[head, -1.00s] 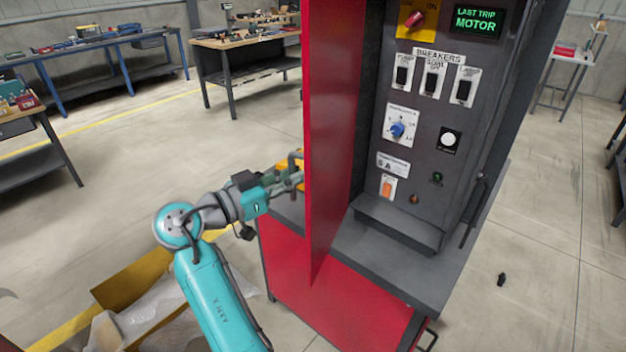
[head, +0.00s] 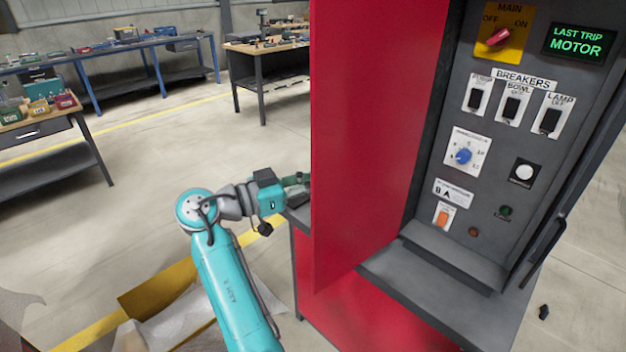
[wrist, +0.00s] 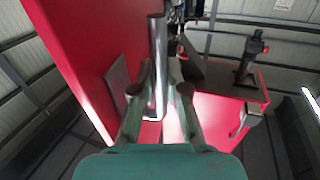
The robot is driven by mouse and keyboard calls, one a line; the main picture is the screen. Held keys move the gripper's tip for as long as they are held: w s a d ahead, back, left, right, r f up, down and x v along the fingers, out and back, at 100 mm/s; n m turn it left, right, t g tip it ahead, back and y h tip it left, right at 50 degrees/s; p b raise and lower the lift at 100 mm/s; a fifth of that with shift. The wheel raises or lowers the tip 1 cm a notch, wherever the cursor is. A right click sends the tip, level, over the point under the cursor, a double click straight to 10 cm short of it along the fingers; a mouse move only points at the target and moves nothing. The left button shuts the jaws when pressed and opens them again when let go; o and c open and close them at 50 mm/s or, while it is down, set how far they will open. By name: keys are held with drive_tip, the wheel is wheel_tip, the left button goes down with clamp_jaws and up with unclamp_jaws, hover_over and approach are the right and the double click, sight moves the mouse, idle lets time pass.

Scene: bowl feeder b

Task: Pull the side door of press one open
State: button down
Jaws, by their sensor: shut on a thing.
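The tall red door panel (head: 365,130) stands upright at the left of the grey control cabinet (head: 490,150) in the head view. My gripper (head: 302,185) is at the panel's left edge, and its fingertips are partly hidden behind it. In the wrist view, the red panel (wrist: 85,45) fills the upper left. A silver upright door handle (wrist: 158,60) runs beside it. My gripper (wrist: 162,88) is shut on this handle, with one finger on each side. I cannot tell from these views how far the door is swung.
The cabinet stands on a red and grey bench (head: 440,300). A yellow-edged box (head: 160,290) with wrapping lies on the floor below my arm. Workbenches (head: 100,75) stand at the back left. A small dark object (head: 543,312) lies on the floor at right. Floor left of my arm is open.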

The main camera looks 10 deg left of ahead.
drive_tip(key=shift+f, duration=0.1)
drive_tip(key=c, duration=1.2)
unclamp_jaws()
drive_tip(key=shift+a, duration=0.1)
drive_tip(key=v, duration=1.2)
drive_tip(key=shift+s, duration=0.1)
